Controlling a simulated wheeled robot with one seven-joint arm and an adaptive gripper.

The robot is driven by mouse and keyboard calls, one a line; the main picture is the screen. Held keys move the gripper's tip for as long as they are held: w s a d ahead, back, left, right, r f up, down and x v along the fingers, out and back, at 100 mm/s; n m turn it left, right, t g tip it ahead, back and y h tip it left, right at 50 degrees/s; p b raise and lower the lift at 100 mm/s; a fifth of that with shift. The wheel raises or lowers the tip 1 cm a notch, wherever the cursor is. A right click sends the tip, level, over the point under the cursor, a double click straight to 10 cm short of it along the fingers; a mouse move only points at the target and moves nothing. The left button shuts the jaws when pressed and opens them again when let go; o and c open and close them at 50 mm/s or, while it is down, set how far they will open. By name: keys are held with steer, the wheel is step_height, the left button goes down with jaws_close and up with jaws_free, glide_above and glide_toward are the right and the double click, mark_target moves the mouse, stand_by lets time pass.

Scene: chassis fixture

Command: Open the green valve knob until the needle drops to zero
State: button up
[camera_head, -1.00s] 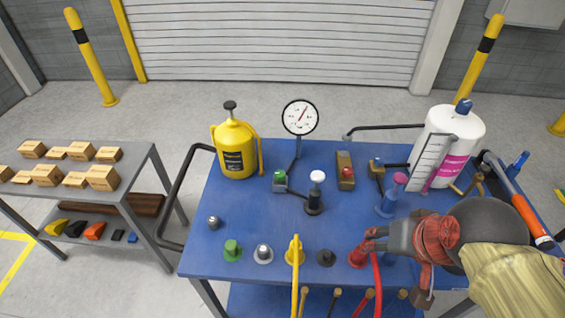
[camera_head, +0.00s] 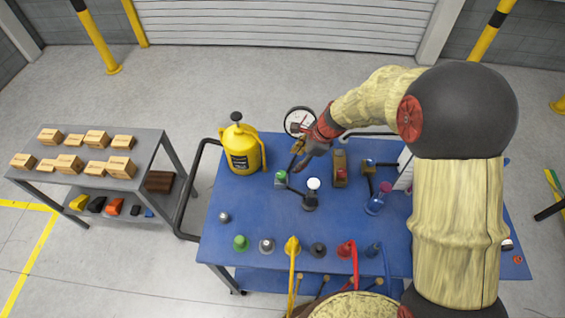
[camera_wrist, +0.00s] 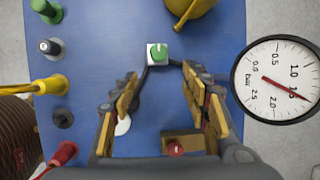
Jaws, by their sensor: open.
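The green valve knob (camera_head: 281,176) sits on a small grey block on the blue bench. In the wrist view the knob (camera_wrist: 158,52) is just beyond my fingertips, a white line on its face. My gripper (camera_wrist: 160,76) is open, with the knob roughly centred ahead of the gap and nothing held. In the head view my gripper (camera_head: 299,161) hangs above and right of the knob, apart from it. The pressure gauge (camera_wrist: 287,58) shows its red needle pointing near 1.5 bar. In the head view the gauge (camera_head: 292,119) is partly hidden by my wrist.
A yellow canister (camera_head: 240,152) stands left of the knob. Several coloured fittings line the front edge.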

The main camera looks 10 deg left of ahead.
mark_target(281, 174)
steer(key=a+f+m, duration=0.1)
steer(key=f, duration=0.3)
steer(key=w+a+f+m+p, duration=0.1)
steer(key=a+f, duration=0.1)
steer(key=f, duration=0.1)
steer(key=a+f+m, duration=0.1)
steer(key=a+f, duration=0.1)
steer(key=f, duration=0.2)
steer(key=shift+w+a+f+p, duration=0.15)
steer(key=shift+a+f+p, duration=0.1)
steer(key=shift+f+p, duration=0.1)
steer(key=shift+c, duration=1)
steer(key=shift+r, duration=0.1)
steer(key=c, duration=1)
steer(key=shift+o, duration=0.2)
steer(key=shift+g, duration=0.3)
